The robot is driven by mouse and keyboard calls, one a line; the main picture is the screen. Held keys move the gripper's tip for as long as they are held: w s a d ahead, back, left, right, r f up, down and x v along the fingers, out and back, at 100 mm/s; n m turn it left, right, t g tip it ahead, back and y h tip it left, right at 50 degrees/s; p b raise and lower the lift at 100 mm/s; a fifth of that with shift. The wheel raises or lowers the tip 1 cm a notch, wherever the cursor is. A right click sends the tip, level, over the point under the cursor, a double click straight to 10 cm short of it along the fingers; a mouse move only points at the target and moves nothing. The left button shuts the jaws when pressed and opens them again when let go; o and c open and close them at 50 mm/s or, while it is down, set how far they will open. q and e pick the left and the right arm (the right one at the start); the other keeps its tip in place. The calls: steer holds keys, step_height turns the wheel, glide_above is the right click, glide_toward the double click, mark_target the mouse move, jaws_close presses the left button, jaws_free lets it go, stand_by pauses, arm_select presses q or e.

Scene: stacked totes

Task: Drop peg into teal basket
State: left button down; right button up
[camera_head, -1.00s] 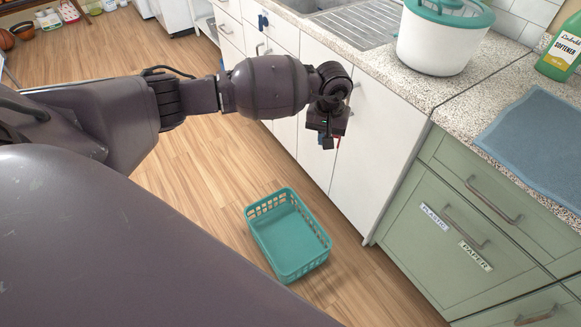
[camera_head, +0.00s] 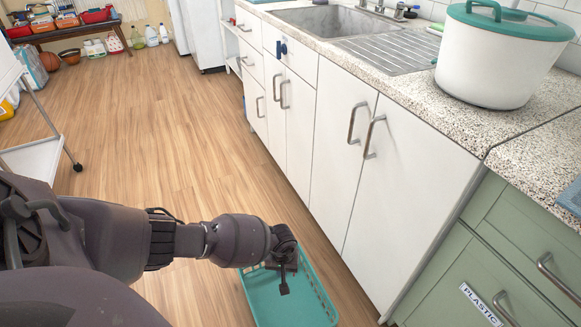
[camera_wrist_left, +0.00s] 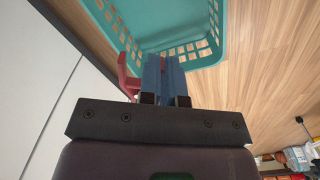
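The teal basket (camera_head: 330,297) stands on the wooden floor beside the white cabinets, partly hidden by my left arm. It also shows at the top of the left wrist view (camera_wrist_left: 208,52), with slotted walls. My left gripper (camera_head: 284,287) points down over the basket. In the left wrist view its blue fingers (camera_wrist_left: 164,62) are close together. A red peg (camera_wrist_left: 129,82) sticks out beside the left finger and seems held by them; the held part is hidden. The fingertips overlap the basket's rim in that view. My right gripper is not in view.
White cabinets (camera_head: 345,165) with handles line the right, under a speckled counter with a sink (camera_head: 340,20) and a white pot (camera_head: 495,60). Green drawers (camera_head: 500,265) stand nearer. A white cart (camera_head: 35,158) is at left. The floor (camera_head: 170,130) between is clear.

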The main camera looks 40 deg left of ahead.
arm_select(q)
steer(key=s+a+f+b, duration=0.1)
steer(key=f+b, duration=0.1)
steer(key=f, duration=0.4)
steer(key=s+a+f+b, duration=0.1)
steer(key=s+f+b, duration=0.1)
steer(key=f, duration=0.4)
steer(key=shift+s+f+b, duration=0.25)
steer(key=shift+f+b, duration=0.1)
steer(key=shift+b, duration=0.3)
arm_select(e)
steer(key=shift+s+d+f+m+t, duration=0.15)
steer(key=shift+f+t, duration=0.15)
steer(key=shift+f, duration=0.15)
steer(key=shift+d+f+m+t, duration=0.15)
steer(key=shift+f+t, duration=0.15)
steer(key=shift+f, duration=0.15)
arm_select(q)
steer(key=c, duration=1.2)
jaws_free()
steer(key=shift+r, duration=0.1)
step_height(320, 180, up, 11)
steer(key=p, duration=0.5)
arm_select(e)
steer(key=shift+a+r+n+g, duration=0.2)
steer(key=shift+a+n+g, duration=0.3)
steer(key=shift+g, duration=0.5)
